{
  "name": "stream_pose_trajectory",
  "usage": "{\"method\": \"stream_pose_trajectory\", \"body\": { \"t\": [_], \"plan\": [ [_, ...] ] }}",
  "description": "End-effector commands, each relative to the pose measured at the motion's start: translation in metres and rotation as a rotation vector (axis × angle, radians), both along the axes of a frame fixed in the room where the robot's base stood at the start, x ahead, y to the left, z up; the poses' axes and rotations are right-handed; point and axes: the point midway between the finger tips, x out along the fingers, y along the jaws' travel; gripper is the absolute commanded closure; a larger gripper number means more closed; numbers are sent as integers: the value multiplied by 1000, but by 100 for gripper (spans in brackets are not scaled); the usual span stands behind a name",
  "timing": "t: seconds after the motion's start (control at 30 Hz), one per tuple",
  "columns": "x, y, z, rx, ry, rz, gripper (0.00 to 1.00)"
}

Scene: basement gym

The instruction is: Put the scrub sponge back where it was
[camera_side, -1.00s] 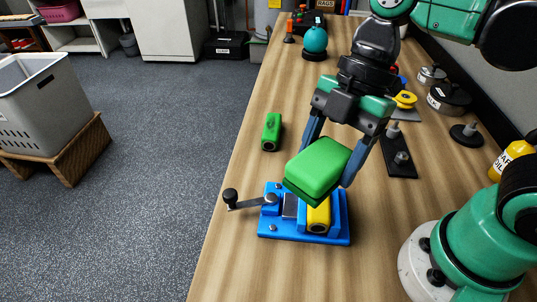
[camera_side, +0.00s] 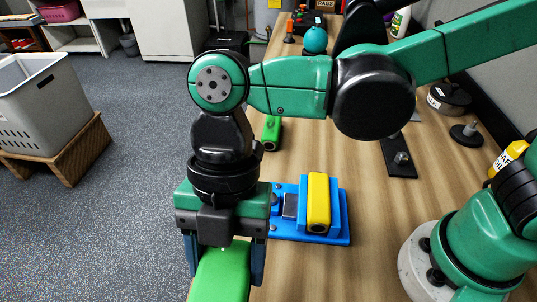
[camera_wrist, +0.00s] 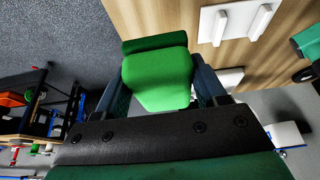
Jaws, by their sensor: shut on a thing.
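The scrub sponge (camera_side: 222,277) is bright green with a dark green layer, which shows in the wrist view (camera_wrist: 158,82). My gripper (camera_side: 222,262) is shut on it, one finger at each side; the fingers (camera_wrist: 160,88) also show in the wrist view. The sponge is held near the front left of the bench, by its left edge. Its lower part is cut off by the frame in the side view. I cannot tell its height above the bench.
A blue vise (camera_side: 341,222) with a yellow block (camera_side: 318,202) stands right of my gripper; its crank is hidden. A small green block (camera_side: 272,131) lies behind. A white plate with two bars (camera_wrist: 235,22) is on the bench. Floor (camera_side: 100,225) lies beyond the left edge.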

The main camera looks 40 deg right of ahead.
Motion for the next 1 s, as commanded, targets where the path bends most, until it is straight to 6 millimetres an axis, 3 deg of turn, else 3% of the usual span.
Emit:
{"method": "stream_pose_trajectory", "body": {
  "t": [0.3,0.8,1.0],
  "plan": [
    [1,0,-65,0,0,-1,93],
    [1,0,-112,0,0,-1,93],
    [0,0,-116,0,0,-1,93]
  ]
}}
